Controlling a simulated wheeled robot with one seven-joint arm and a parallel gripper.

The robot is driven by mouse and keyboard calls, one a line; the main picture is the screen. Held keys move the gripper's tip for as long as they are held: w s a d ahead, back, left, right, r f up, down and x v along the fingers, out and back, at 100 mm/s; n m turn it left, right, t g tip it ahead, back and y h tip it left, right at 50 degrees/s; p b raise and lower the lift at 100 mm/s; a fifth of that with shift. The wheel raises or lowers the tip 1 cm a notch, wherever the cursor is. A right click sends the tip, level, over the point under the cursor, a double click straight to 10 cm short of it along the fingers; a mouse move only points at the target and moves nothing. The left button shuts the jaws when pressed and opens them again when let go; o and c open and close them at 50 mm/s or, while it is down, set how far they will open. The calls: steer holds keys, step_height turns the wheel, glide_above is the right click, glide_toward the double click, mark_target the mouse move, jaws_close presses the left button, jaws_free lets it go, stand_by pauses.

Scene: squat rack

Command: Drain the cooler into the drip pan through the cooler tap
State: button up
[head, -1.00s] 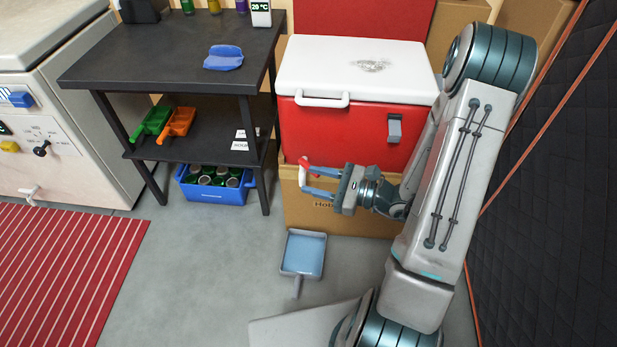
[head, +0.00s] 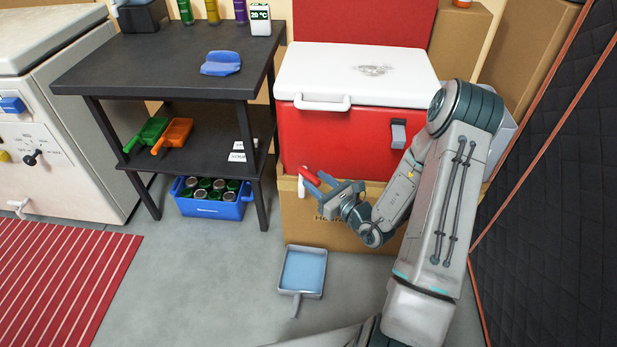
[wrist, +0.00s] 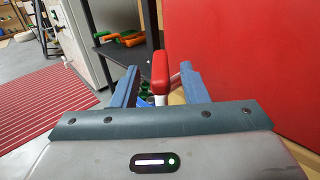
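The red cooler (head: 345,138) with a white lid stands on a cardboard box. Its tap has a red lever (head: 309,175) and a white spout (head: 301,188) low at the cooler's left front. My gripper (head: 314,182) is open at the tap, its fingers pointing up and left. In the wrist view the red lever (wrist: 160,70) stands between the two blue fingers (wrist: 157,80), with gaps visible on both sides. The drip pan (head: 323,272), grey with a bluish inside, lies on the floor below the tap. No flow from the spout is visible.
A black shelf table (head: 120,68) stands left of the cooler, with a blue crate of jars (head: 213,211) beneath. The cardboard box (head: 345,238) is under the cooler. A dark padded wall (head: 560,220) closes the right side. The floor left of the pan is clear.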

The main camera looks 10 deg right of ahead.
mark_target(299, 167)
steer(key=shift+b+x, duration=0.3)
steer(key=shift+x, duration=1.75)
jaws_close()
steer(key=shift+d, duration=0.1)
